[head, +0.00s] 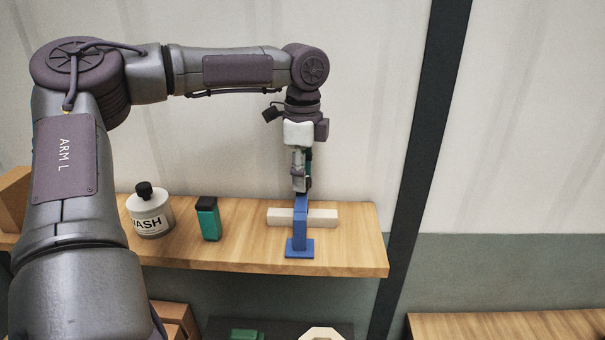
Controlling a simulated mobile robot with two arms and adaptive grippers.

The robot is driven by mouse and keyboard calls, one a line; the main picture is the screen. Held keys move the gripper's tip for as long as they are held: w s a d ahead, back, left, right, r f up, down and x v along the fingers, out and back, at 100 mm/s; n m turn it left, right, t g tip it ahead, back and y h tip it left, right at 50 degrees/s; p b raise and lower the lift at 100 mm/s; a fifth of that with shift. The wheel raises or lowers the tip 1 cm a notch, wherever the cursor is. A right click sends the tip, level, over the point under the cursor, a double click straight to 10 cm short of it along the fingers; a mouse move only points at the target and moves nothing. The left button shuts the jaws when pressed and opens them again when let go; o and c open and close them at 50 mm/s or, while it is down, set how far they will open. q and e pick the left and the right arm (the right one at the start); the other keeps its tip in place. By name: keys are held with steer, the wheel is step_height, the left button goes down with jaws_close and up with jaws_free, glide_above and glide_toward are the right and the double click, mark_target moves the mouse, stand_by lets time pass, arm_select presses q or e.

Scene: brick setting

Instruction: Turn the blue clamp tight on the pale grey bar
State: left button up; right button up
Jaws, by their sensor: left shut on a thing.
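The blue clamp (300,243) stands on the wooden shelf with its flat foot toward the front. The pale grey bar (325,218) lies crosswise on the shelf and passes through or behind the clamp; I cannot tell which. My left gripper (302,188) points straight down above the clamp and is shut on its top part. The fingertips are small and partly merge with the dark top of the clamp. My right gripper is not in view.
The wooden shelf (355,255) also holds a white bottle (150,212) with a black cap and a green box (209,221) with a dark top, both left of the clamp. A dark post (415,150) stands right of the shelf. The shelf's right end is clear.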

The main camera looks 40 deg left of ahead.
arm_select(q)
steer(key=o, duration=1.1)
steer(key=shift+o, duration=0.2)
step_height(320, 180, up, 12)
